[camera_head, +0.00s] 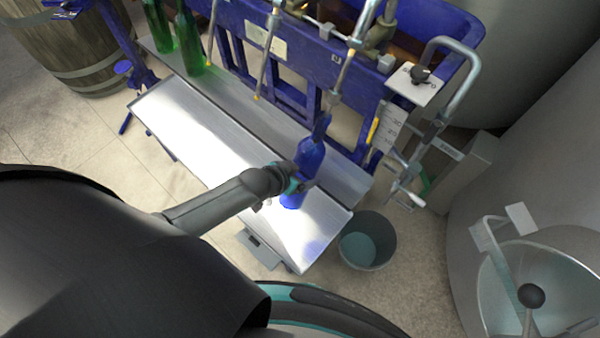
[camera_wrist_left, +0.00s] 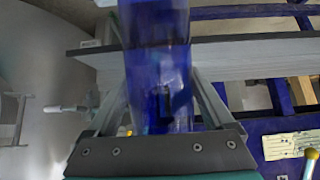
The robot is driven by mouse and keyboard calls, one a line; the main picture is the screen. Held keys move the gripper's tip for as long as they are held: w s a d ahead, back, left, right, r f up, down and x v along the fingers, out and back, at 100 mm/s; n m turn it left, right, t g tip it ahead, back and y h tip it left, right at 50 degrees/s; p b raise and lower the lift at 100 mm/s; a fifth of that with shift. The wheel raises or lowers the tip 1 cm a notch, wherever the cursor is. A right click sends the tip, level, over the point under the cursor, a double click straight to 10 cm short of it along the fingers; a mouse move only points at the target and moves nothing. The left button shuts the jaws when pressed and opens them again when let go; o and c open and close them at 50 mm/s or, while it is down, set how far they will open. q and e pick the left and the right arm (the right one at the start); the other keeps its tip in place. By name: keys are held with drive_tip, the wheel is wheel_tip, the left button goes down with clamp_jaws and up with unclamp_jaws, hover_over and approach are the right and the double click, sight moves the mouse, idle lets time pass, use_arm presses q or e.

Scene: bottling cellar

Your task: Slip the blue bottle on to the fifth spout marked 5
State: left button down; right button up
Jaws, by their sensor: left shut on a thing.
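The blue bottle (camera_head: 311,158) stands roughly upright, slightly tilted in the picture, above the right part of the metal tray. My left gripper (camera_head: 296,182) is shut around its lower body. In the left wrist view the bottle (camera_wrist_left: 155,65) fills the space between the fingers of my left gripper (camera_wrist_left: 158,108). The rightmost spout (camera_head: 345,72), fifth from the left, slopes down towards the bottle's neck. Its lower end is near the mouth; I cannot tell whether it is inside. My right gripper is out of view.
Two green bottles (camera_head: 188,45) stand at the back left of the filler. Two spouts (camera_head: 266,68) between them and the blue bottle are empty. The metal tray (camera_head: 190,125) is clear. A bucket (camera_head: 367,241) and a clamp-like metal frame (camera_head: 460,95) are at the right.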

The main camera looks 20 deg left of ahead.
sight(310, 144)
use_arm(q)
drive_tip(key=shift+w+d+r+p, duration=0.25)
drive_tip(key=shift+w+r+p, duration=0.45)
drive_tip(key=shift+r+p, duration=0.7)
drive_tip(key=shift+w+d+r+p, duration=0.25)
drive_tip(key=shift+w+r+p, duration=0.65)
drive_tip(key=shift+r, duration=0.85)
drive_tip(key=shift+w+d+r+p, duration=0.25)
drive_tip(key=shift+w+r+p, duration=0.25)
drive_tip(key=shift+r+p, duration=1)
drive_tip(key=shift+w+d+f+b, duration=0.1)
drive_tip(key=shift+w+f+b, duration=0.2)
drive_tip(key=shift+b, duration=0.35)
drive_tip(key=shift+w+d+f+t+b, duration=0.25)
drive_tip(key=shift+w+f+t+b, duration=0.4)
drive_tip(key=shift+b, duration=0.65)
drive_tip(key=shift+t+h, duration=0.6)
drive_tip(key=shift+t, duration=0.35)
drive_tip(key=shift+b+x, duration=2.15)
drive_tip(key=shift+b, duration=0.95)
drive_tip(key=shift+w+r, duration=0.1)
drive_tip(key=shift+r, duration=0.1)
drive_tip(key=shift+f+b, duration=0.8)
drive_tip(key=shift+f, duration=0.25)
